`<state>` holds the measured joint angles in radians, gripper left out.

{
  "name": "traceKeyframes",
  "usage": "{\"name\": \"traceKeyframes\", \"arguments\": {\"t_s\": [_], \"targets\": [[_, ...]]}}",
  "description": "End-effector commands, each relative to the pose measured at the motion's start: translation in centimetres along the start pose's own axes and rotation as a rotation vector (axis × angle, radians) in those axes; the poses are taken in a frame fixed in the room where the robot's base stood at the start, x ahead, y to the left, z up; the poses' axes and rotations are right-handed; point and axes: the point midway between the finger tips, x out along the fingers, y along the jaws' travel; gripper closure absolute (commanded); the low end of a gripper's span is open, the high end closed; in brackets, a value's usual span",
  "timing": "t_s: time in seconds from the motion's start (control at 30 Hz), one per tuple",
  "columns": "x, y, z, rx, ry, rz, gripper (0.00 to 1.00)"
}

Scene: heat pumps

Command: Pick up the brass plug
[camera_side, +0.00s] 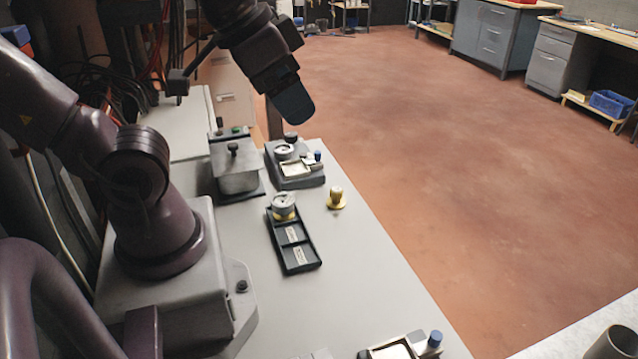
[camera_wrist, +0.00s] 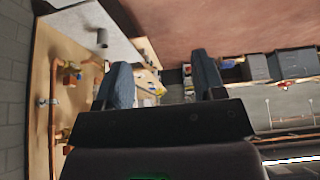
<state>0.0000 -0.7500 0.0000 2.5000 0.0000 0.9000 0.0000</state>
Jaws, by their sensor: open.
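The brass plug (camera_side: 336,198) stands upright on the grey table, near its right edge, in the side view. I cannot make it out in the wrist view. My gripper (camera_side: 293,108) is raised above the far end of the table, up and to the left of the plug and well apart from it. In the wrist view my gripper (camera_wrist: 162,75) shows two blue fingers spread wide with nothing between them.
A black tray (camera_side: 300,255) with a round gauge (camera_side: 284,206) at its far end lies left of the plug. A grey fixture (camera_side: 297,176) and a metal box (camera_side: 236,170) stand behind. Another fixture (camera_side: 405,348) sits at the front. Table around the plug is clear.

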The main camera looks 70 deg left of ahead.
Motion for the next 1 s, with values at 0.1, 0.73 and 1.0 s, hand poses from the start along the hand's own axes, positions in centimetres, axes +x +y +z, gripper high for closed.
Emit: {"name": "traceKeyframes", "arguments": {"t_s": [0.1,0.73,1.0], "targets": [[0.0,0.1,0.0,0.002,0.000,0.001,0.37],[16.4,-3.6,0.9,-0.444,-0.435,0.001,0.37],[24.0,-11.2,2.3,-0.751,-0.349,-0.281,0.37]]}}
